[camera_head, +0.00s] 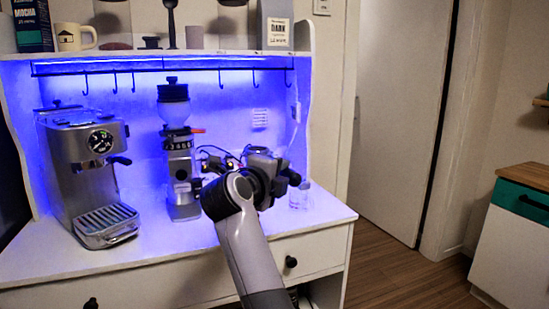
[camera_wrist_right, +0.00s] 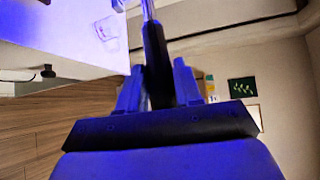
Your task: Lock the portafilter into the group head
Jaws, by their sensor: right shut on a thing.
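The portafilter's black handle (camera_wrist_right: 157,65) stands between the two fingers of my right gripper (camera_wrist_right: 157,88) in the right wrist view. The fingers are shut on it, and a thin metal neck runs on from the handle to the top edge. The portafilter's basket is out of that frame. In the head view my right gripper (camera_head: 283,175) is above the right part of the counter and partly hidden by its wrist. The silver espresso machine (camera_head: 75,155) stands apart at the left, and its group head is hard to make out. My left gripper is not in view.
A grinder (camera_head: 178,165) stands between the machine and my right arm. Clear glassware (camera_head: 299,196) is close to my right gripper on the white counter (camera_head: 150,250). Hooks (camera_head: 133,85) hang from a rail under the upper shelf. The counter front before the grinder is clear.

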